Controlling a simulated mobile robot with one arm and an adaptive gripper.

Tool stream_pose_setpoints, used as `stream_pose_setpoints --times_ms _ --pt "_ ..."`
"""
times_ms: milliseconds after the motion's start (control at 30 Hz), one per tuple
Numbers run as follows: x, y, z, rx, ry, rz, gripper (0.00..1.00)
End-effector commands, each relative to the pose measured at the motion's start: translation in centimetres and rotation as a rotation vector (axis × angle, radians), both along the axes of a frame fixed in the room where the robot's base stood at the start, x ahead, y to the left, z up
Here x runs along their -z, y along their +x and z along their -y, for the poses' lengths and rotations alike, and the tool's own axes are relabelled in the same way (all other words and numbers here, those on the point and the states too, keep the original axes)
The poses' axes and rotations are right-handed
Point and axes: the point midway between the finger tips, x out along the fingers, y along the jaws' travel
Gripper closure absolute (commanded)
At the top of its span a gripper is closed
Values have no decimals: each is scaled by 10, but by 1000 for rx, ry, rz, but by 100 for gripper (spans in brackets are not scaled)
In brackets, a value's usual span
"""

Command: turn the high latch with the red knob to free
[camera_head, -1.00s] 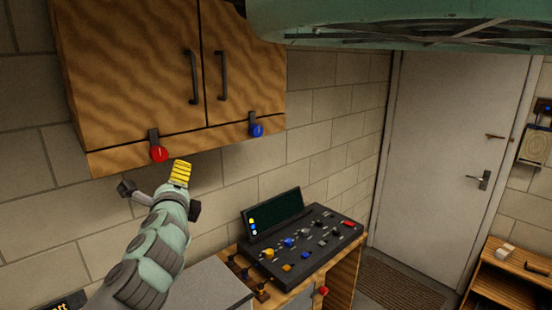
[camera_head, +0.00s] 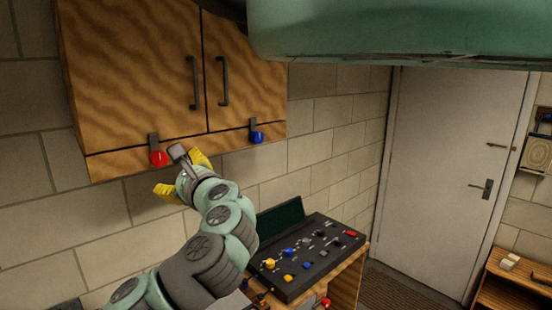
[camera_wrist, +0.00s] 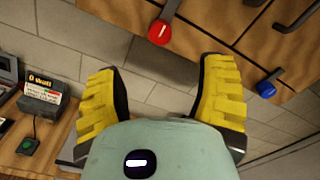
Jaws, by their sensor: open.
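The high latch has a red knob (camera_head: 158,158) at the lower left of the wooden wall cabinet (camera_head: 140,75). Its dark bar runs up from the knob over the left door's bottom edge. The red knob also shows in the wrist view (camera_wrist: 159,32), top centre, beyond my fingers. My gripper (camera_head: 184,175) has yellow fingers spread wide and empty. It is just below and right of the red knob in the head view, apart from it. In the wrist view my gripper (camera_wrist: 163,88) has nothing between its fingers.
A second latch with a blue knob (camera_head: 257,137) is to the right on the cabinet. Two dark door handles (camera_head: 194,83) hang above. A black panel with several coloured knobs (camera_head: 311,257) stands on a bench below. A white door (camera_head: 440,170) is at the right.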

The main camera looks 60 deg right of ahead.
Motion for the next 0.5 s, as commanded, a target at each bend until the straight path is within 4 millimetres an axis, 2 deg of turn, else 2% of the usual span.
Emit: stream_pose_setpoints --times_ms 200,500 --pt "-3 26 4 -8 3 -4 31" --pt "-3 54 12 -4 0 -3 31"
